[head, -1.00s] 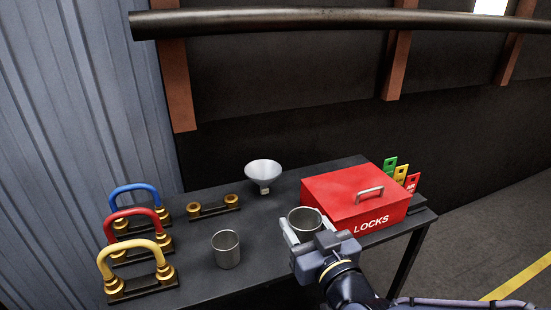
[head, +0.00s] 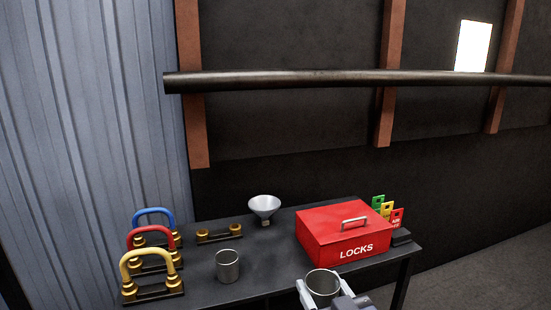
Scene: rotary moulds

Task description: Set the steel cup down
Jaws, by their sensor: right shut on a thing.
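A steel cup (head: 323,283) is between the fingers of my right gripper (head: 322,294), in front of the red box. The gripper is shut on it and the cup looks upright. Its lower part is hidden by the gripper, so I cannot tell whether it touches the table (head: 203,296). A second steel cup (head: 228,267) stands upright on the table, left of my right gripper and apart from it. My left gripper is not in view.
A red LOCKS box (head: 341,234) stands at the table's right, with coloured tags (head: 388,212) behind it. Blue (head: 154,213), red (head: 150,233) and yellow (head: 149,258) handles line the left.

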